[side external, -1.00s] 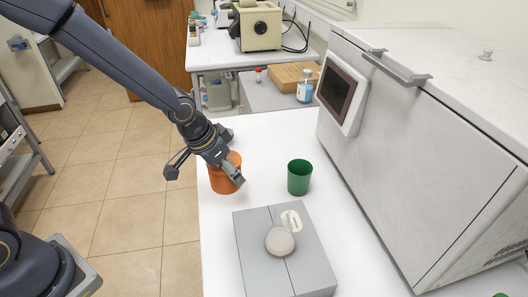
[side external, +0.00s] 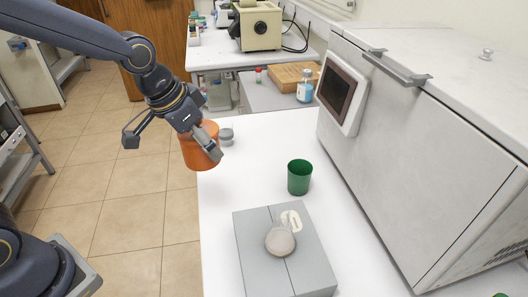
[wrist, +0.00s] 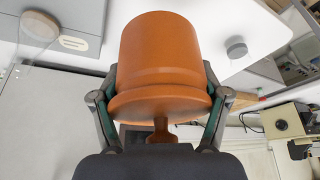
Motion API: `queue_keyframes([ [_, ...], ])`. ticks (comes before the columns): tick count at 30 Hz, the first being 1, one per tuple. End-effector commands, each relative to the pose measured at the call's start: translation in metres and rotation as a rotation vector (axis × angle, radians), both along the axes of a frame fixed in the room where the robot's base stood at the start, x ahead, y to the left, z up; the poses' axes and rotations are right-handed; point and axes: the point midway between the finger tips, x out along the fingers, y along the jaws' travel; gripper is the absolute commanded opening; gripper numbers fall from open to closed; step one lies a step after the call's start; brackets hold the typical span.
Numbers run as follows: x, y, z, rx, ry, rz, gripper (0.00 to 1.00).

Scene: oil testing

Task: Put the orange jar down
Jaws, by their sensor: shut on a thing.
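The orange jar (side external: 197,153) is in my gripper (side external: 206,140), at the left edge of the white table (side external: 245,160). It appears raised above the tabletop and slightly tilted in the side view. In the wrist view the orange jar (wrist: 160,55) fills the middle, with a finger of my gripper (wrist: 160,97) pressed against each side. A flared rim and a small knob face the wrist. The far end of the jar is hidden, so the exact gap to the table cannot be told.
A green cup (side external: 299,177) stands on the table, right of the jar. A grey box (side external: 258,270) with a round beige disc (side external: 280,241) lies in front. A small grey round item (side external: 227,134) is just behind the jar. A large white machine (side external: 420,150) fills the right. Table between is clear.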

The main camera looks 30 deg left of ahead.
Motion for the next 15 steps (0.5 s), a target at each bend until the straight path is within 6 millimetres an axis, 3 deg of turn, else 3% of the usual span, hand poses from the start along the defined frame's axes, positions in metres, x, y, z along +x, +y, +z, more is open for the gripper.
queue_keyframes([
  [3,0.040,-0.008,0.007,0.002,0.000,-0.010,0.12],
  [7,0.078,-0.015,0.006,0.007,0.001,-0.019,0.12],
  [12,0.109,-0.023,-0.005,0.012,-0.001,-0.031,0.12],
  [15,0.117,-0.027,-0.015,0.013,-0.003,-0.038,0.12],
])
